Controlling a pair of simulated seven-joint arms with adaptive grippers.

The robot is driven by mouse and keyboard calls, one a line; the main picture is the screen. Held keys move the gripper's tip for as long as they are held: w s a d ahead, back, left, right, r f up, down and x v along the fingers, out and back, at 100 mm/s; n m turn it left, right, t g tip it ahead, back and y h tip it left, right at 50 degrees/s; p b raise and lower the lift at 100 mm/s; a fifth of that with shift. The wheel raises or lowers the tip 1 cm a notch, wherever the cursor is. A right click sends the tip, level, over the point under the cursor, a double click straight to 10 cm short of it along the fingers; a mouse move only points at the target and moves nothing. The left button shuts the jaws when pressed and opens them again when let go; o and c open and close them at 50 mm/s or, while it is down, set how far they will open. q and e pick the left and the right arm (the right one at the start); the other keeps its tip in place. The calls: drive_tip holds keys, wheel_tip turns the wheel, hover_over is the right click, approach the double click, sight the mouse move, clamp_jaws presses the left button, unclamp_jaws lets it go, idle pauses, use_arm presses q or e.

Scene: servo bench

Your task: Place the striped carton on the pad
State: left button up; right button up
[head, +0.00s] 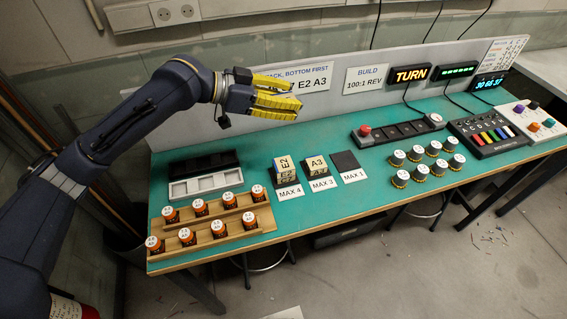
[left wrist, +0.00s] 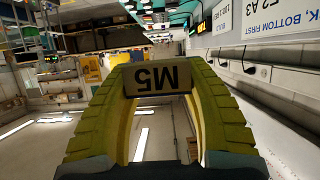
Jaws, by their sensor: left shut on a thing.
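My left gripper (head: 275,97), with yellow ridged fingers, is raised in front of the back panel, above the bench. It also shows in the left wrist view (left wrist: 157,78), shut on a small pale block marked M5 (left wrist: 157,80), whose label appears upside down. In the head view the fingers hide most or all of this block. I see no striped carton. Of three dark pads in a row, the right one, the MAX 1 pad (head: 345,160), is bare. An E2 block (head: 286,166) stands at the MAX 4 label and an A3 block (head: 317,166) at MAX 3. My right gripper is out of view.
A wooden stepped rack (head: 230,232) holds several orange-and-black jars at the left. A grey tray (head: 206,183) lies behind it. Several dark knobs (head: 436,148) and a button box (head: 397,131) stand to the right. The green bench (head: 325,205) is clear in front of the pads.

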sight(286, 163)
use_arm(q)
wheel_tip(286, 163, down, 20)
drive_tip(key=shift+r, duration=0.2)
idle(0.6)
drive_tip(key=shift+f, duration=0.15)
drive_tip(key=o, duration=1.1)
drive_tip(key=shift+o, duration=0.2)
drive_tip(key=v, duration=1.6)
drive_tip(key=shift+s+a, duration=0.15)
drive_tip(key=shift+a, duration=0.2)
drive_tip(key=shift+o, duration=0.7)
drive_tip(key=shift+s+a+r, duration=0.1)
drive_tip(key=shift+a+r, duration=0.15)
drive_tip(key=shift+r, duration=0.05)
